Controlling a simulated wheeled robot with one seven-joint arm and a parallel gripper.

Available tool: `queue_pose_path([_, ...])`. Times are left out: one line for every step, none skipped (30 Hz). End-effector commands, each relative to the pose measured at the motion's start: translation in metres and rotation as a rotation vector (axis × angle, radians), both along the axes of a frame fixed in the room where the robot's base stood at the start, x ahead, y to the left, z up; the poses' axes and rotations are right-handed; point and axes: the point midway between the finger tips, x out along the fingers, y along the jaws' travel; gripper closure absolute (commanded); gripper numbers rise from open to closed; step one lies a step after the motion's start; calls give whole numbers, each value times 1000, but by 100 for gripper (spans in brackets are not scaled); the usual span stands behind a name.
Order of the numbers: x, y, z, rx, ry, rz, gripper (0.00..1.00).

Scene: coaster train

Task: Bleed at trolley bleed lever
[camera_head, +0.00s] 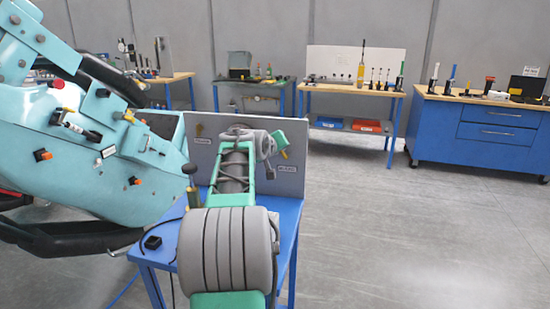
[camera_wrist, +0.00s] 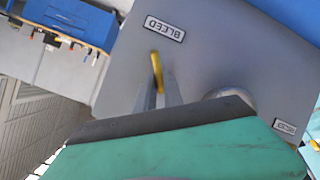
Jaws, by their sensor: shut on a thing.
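The yellow bleed lever (camera_wrist: 156,68) stands out from a grey panel (camera_wrist: 215,55), close to a label (camera_wrist: 165,28) reading BLEED. My gripper (camera_wrist: 160,93) is shut on the lever, with its two grey fingers on either side of it. The lever's tip shows beyond the fingers; the rest is hidden. In the head view the lever (camera_head: 284,155) shows small at the right of the panel (camera_head: 205,157), beside my gripper (camera_head: 279,148), above the BLEED label (camera_head: 287,169). My arm covers the middle of the panel.
The panel stands on a blue trolley table (camera_head: 288,215) with a small black box (camera_head: 152,243). A turquoise coaster car (camera_head: 110,165) is close on the left. Workbenches with tools (camera_head: 350,89) line the back wall. The floor (camera_head: 390,240) at right is clear.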

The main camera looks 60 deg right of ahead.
Motion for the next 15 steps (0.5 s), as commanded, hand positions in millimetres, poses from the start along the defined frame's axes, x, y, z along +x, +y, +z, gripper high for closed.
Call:
queue_pose_path([-4, -1, -3, 7, -44, -2, 100])
queue_pose_path([-5, -1, -3, 13, -71, -3, 100])
queue_pose_path([-8, -2, -1, 20, -109, -4, 100])
queue_pose_path([-8, -2, -1, 26, -136, -2, 100])
queue_pose_path([-10, -2, -1, 33, -163, -2, 100])
queue_pose_path([-11, -3, 0, 41, -199, -2, 100])
queue_pose_path([-12, -3, 0, 46, -225, -3, 100])
queue_pose_path([-14, -3, 0, 51, -251, -3, 100])
queue_pose_path([-15, -3, 1, 58, -284, -2, 100])
queue_pose_path([-16, -4, 1, 64, -309, -2, 100])
queue_pose_path([-18, -4, 2, 69, -333, -3, 100])
queue_pose_path([-19, -4, 2, 75, -363, -3, 100])
queue_pose_path([-20, -4, 3, 80, -385, -2, 100])
queue_pose_path([-21, -4, 3, 84, -404, -2, 100])
queue_pose_path([-22, -5, 3, 90, -430, -2, 100])
